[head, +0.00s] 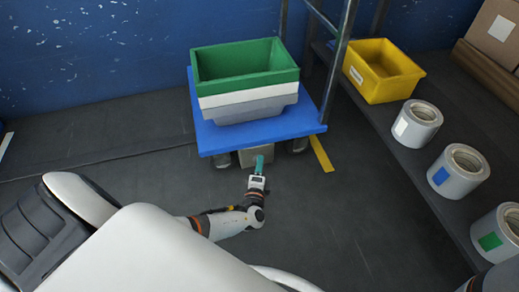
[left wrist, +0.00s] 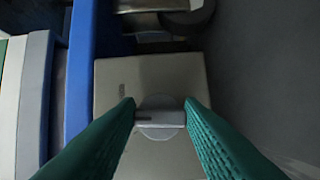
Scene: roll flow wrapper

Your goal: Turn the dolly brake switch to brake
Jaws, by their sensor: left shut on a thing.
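The blue dolly (head: 220,137) stands against the wall with a grey box (head: 246,157) under its front edge. In the left wrist view this box (left wrist: 150,75) carries a round grey brake switch (left wrist: 160,133) with a raised bar across it. My left gripper (head: 260,162) reaches the box's front; in the left wrist view its green fingers (left wrist: 160,112) stand on both sides of the switch, shut on its bar. The bar lies roughly crosswise between the fingertips. Any brake marking is too small to read. My right gripper is not in view.
A green crate (head: 245,78) sits stacked on grey crates (head: 250,108) on the dolly. A dark shelf at the right holds a yellow bin (head: 385,85) and several rolls (head: 460,180). A yellow floor strip (head: 321,154) lies right of the dolly. The floor in front is clear.

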